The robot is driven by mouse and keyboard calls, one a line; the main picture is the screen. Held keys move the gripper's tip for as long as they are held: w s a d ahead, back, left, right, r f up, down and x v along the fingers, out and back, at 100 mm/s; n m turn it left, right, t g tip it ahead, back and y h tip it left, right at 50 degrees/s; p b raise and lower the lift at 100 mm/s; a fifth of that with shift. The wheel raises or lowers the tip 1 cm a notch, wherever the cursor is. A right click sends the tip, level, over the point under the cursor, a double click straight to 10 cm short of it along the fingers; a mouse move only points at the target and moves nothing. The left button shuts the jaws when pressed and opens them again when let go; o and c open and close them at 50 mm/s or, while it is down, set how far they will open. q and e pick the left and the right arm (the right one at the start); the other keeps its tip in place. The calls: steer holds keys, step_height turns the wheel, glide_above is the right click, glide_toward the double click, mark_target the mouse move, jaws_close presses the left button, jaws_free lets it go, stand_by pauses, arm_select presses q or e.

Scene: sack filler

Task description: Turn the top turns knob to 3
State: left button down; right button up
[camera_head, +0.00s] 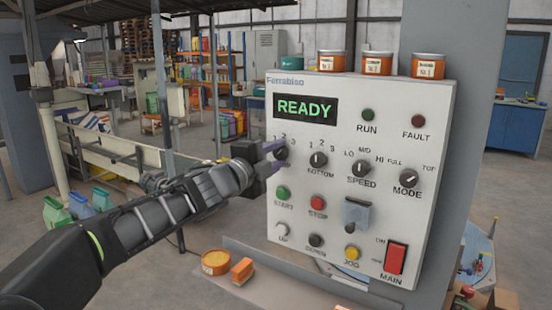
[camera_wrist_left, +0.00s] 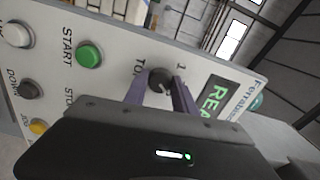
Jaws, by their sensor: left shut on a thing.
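The white control panel (camera_head: 340,93) carries a green READY display (camera_head: 305,109) and a row of dark knobs. The top turns knob (camera_head: 282,153) is the leftmost one, below a 1-2-3 scale; it also shows in the left wrist view (camera_wrist_left: 160,80). My left gripper (camera_head: 275,155) is shut on this knob, its purple fingers on either side of it. The fingers partly cover the knob and its label, and I cannot tell which number its pointer is at. My right gripper is not in view.
To the right are the bottom knob (camera_head: 319,160), speed knob (camera_head: 360,168) and mode knob (camera_head: 407,178). Below are the green start button (camera_head: 282,193), red stop button (camera_head: 318,203) and red main switch (camera_head: 395,259). Orange tins (camera_head: 377,64) stand on top of the panel.

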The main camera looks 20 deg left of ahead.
arm_select(q)
steer(key=shift+f+m, duration=0.1)
steer(key=shift+m, duration=0.4)
steer(key=c, duration=1)
jaws_free()
steer(key=s, duration=0.5)
steer(key=s+a, duration=0.1)
steer(key=s, duration=0.1)
steer(key=shift+s, duration=0.4)
